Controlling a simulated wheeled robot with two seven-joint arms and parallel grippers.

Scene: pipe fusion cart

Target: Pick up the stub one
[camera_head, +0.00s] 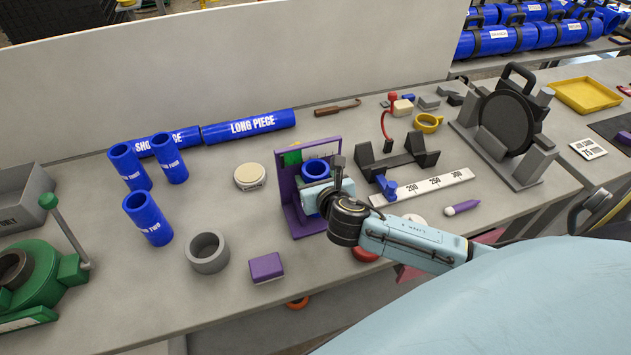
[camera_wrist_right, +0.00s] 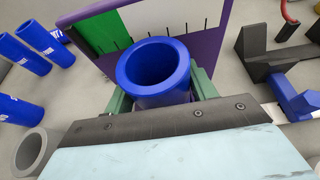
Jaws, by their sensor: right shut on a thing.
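A short blue pipe stub (camera_head: 316,170) stands upright in front of the purple gauge stand (camera_head: 291,205), its open top facing up. Its label is hidden, so I cannot read whether it is stub one. My right gripper (camera_head: 318,190) is shut around the stub, and the right wrist view shows the blue ring (camera_wrist_right: 153,65) between its green fingers. I cannot tell whether the stub's bottom touches the stand's base. Several other blue stubs (camera_head: 148,218) stand upright at the left, with labels only partly legible. My left gripper is not in view.
A grey ring (camera_head: 208,253) and a purple block (camera_head: 266,267) lie left of the stand. A round white-topped device (camera_head: 249,176) is behind them. Long blue pipes (camera_head: 249,126) lie along the back. Black V-blocks (camera_head: 398,162) and a white ruler (camera_head: 424,187) are to the right.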

